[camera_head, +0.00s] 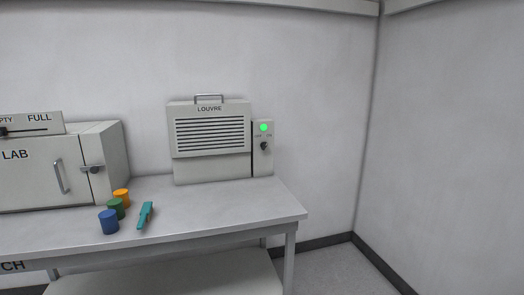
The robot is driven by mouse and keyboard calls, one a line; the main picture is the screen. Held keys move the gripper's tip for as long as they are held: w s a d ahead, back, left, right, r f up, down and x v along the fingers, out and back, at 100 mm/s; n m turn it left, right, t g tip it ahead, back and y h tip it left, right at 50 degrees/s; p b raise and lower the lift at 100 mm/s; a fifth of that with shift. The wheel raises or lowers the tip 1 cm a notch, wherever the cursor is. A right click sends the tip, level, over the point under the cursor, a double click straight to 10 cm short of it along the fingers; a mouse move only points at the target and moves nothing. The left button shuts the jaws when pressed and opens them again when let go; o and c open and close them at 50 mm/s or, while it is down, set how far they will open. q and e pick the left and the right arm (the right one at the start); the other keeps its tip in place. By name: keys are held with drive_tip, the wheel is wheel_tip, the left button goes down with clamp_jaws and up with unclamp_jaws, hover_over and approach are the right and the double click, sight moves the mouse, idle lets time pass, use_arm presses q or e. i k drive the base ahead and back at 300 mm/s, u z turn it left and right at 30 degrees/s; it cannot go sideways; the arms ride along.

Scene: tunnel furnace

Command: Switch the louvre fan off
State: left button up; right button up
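The louvre fan (210,138) is a pale grey box with dark horizontal slats and the label LOUVRE. It stands at the back right of the table against the wall. A narrow control panel (263,165) is on its right side. A green lamp (264,127) glows at the panel's top. Below it are small OFF and ON markings and a dark knob (264,146). The knob's exact pointing is too small to tell. Neither of my grippers is in view.
The grey table (240,206) is clear in front of the fan. A LAB box (35,170) with handles stands at the left. Blue (109,222), green (116,208) and orange (121,197) cylinders and a teal tool (146,215) lie near the front. Open floor (330,268) is at right.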

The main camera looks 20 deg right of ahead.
sight(264, 145)
drive_tip(key=u, duration=0.45)
drive_tip(key=i, duration=1.7)
drive_tip(key=z, duration=0.4)
